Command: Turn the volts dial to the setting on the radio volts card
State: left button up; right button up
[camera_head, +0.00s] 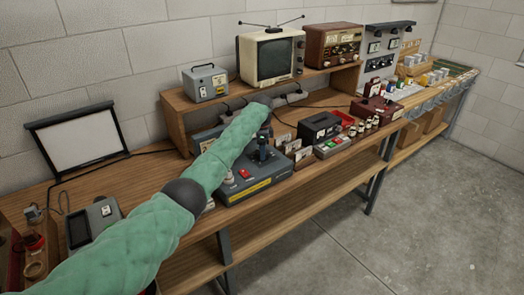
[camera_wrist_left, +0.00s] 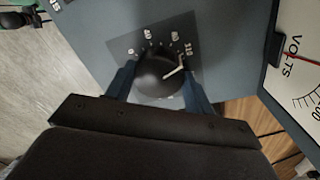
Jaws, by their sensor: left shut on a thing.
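My left gripper (camera_wrist_left: 159,84) is shut on the black volts dial (camera_wrist_left: 157,72), with one blue finger on each side of it. The dial's pale pointer line slants up and right, toward the last printed mark at the right of its dark scale plate (camera_wrist_left: 135,42). The small printed numbers are hard to read. A white meter (camera_wrist_left: 296,62) marked VOLTS with a red needle stands right of the dial. In the head view my left gripper (camera_head: 263,153) is over the grey console (camera_head: 250,188), and my arm hides part of it. I cannot tell which small card (camera_head: 304,154) is the radio volts card.
A cream television (camera_head: 270,57), a brown radio (camera_head: 333,45) and a grey box (camera_head: 205,83) stand on the raised shelf. A black box (camera_head: 320,127) and small bottles stand right of the console. A framed white panel (camera_head: 80,140) leans at the left. The floor at right is clear.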

pick_arm(q)
jog(key=shift+w+r, duration=0.1)
jog(key=shift+r, duration=0.1)
jog(key=o, duration=1)
jog(key=shift+c, duration=0.2)
jog(key=shift+f, duration=0.1)
pick_arm(e)
jog(key=shift+s+d+f, duration=0.1)
jog(key=shift+s+f, duration=0.05)
jog(key=shift+s, duration=0.15)
jog(key=shift+a, duration=0.2)
pick_arm(q)
jog(key=shift+r, duration=0.3)
jog(key=r+b, duration=0.1)
jog(key=r, duration=0.1)
jog(key=r+b, duration=0.1)
jog(key=r, duration=0.1)
jog(key=r+b, duration=0.1)
jog(key=r, duration=0.1)
jog(key=shift+w+r, duration=0.1)
jog(key=shift+w, duration=0.15)
jog(key=shift+r, duration=0.5)
pick_arm(e)
notch_tip(320, 180, up, 6)
jog(key=w+a, duration=0.2)
jog(key=shift+r+g, duration=0.2)
jog(key=shift+g, duration=0.1)
